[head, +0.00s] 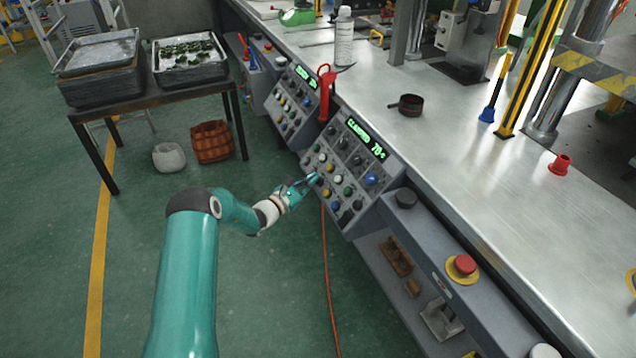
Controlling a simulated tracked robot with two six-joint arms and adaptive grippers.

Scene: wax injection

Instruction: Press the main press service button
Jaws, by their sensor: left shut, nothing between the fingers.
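The main press panel (369,152) is a sloped grey console on the bench front. Its green display (366,138) reads what looks like "CLAMPED 70". Rows of small coloured buttons and dark knobs sit below the display. Which one is the service button I cannot tell from the labels. My left gripper (311,181) is shut and empty, with its fingertips at the left edge of the button rows. The fingertips hide part of the panel there; whether they touch a button I cannot tell. My right gripper is not in view.
A second panel (292,100) stands further left, with a red handle (326,92) between the two. A red emergency button (465,265) is at lower right. A table with trays (190,62) stands at back left. The green floor before the panel is mostly clear.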

